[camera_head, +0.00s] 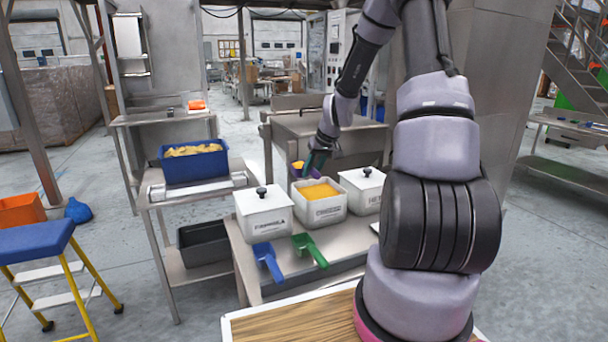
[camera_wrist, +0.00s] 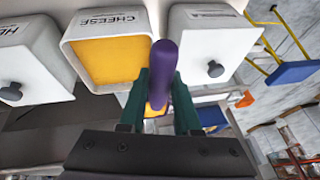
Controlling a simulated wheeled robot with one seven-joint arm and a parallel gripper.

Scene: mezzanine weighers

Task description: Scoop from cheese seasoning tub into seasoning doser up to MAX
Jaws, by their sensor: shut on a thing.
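The cheese tub (camera_head: 325,212) is white, open, labelled CHEESE and holds orange powder. My gripper (camera_head: 318,160) is shut on the purple scoop (camera_head: 306,173), just behind the cheese tub. The scoop's purple handle (camera_wrist: 164,65) stands between the green fingers (camera_wrist: 162,92) in the wrist view. Orange shows at the scoop's bowl in both views, which looks like powder in it. I cannot pick out the seasoning doser or its MAX mark with certainty.
Lidded white tubs stand left (camera_head: 263,214) and right (camera_head: 360,188) of the cheese tub. A blue scoop (camera_head: 267,260) and a green scoop (camera_head: 309,249) lie on the bench in front. A blue crate (camera_head: 193,168) stands on the left stand. A steel cabinet (camera_head: 350,140) stands behind.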

